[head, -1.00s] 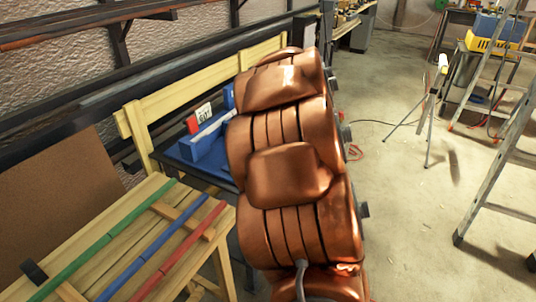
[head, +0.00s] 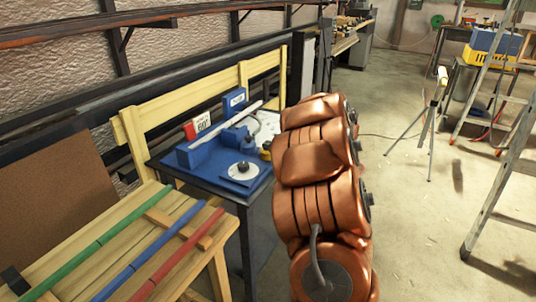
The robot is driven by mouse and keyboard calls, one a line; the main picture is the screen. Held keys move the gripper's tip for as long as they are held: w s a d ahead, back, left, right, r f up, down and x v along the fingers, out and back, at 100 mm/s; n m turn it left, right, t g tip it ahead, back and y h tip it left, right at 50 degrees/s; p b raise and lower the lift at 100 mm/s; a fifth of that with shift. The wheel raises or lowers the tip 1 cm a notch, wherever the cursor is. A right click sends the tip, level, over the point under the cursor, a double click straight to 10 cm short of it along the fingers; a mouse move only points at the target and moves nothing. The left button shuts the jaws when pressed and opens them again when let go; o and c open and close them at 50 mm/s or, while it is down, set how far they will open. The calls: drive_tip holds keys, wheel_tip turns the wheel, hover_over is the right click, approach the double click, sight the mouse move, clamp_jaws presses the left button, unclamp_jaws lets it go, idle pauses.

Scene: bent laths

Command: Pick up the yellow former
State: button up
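A small yellow piece (head: 265,151) shows at the right side of the blue-topped table (head: 225,192), just left of my copper-coloured arm. It may be the yellow former; it is small and partly hidden, so its shape is unclear. My arm stands upright in front of the table's right side. My gripper does not show, so I cannot tell whether it is open or holds anything.
A blue jig (head: 188,155) with a pale lath (head: 224,125), a sign card (head: 202,124) and a grey disc (head: 243,171) share the table. Green (head: 75,260), blue (head: 150,250) and red (head: 178,254) rods lie on the wooden bench. A stepladder (head: 500,150) stands right.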

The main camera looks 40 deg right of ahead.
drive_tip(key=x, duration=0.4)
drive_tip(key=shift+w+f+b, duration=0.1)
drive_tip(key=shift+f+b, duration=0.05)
drive_tip(key=shift+b, duration=0.25)
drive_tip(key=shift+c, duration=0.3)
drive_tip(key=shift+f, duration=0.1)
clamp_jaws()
